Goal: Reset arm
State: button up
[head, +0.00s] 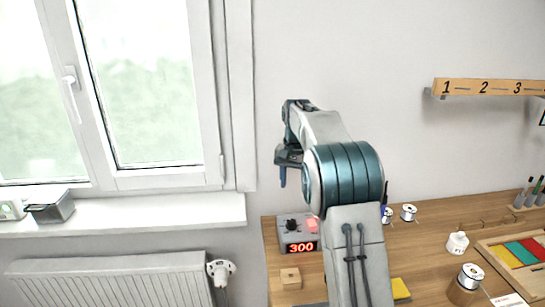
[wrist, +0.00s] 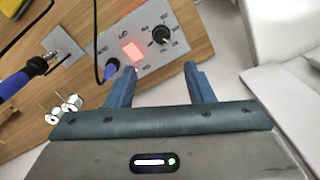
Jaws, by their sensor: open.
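My arm rises in the middle of the head view, bent over the left end of the wooden workbench (head: 440,240). My gripper (head: 281,178) hangs at its end above the soldering station (head: 298,235), whose red display reads 300. In the wrist view my gripper (wrist: 160,80) has its two blue fingers apart with nothing between them. Beyond the fingertips lies the grey panel of the station (wrist: 140,38) with a black knob and a lit red patch. My arm hides part of the bench in the head view.
A small wooden block (head: 291,278) lies near the bench's left edge. Solder spools (head: 408,212), a white bottle (head: 457,243) and a tray of coloured pieces (head: 500,262) stand to the right. A numbered shelf (head: 490,87) is on the wall. A window sill (head: 150,213) and radiator (head: 110,280) are at left.

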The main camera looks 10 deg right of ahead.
jog(key=s+r+n, duration=0.1)
jog(key=s+r, duration=0.3)
jog(key=s, duration=0.6)
jog(key=s+f+n+t, duration=0.1)
jog(key=s+f+n, duration=0.1)
jog(key=s, duration=1.1)
jog(key=s+f+n+t, duration=0.1)
jog(key=s+f+n, duration=0.1)
jog(key=s, duration=1.2)
jog(key=shift+a+f+t, duration=0.25)
jog(key=shift+f+t, duration=0.15)
jog(key=shift+f, duration=0.4)
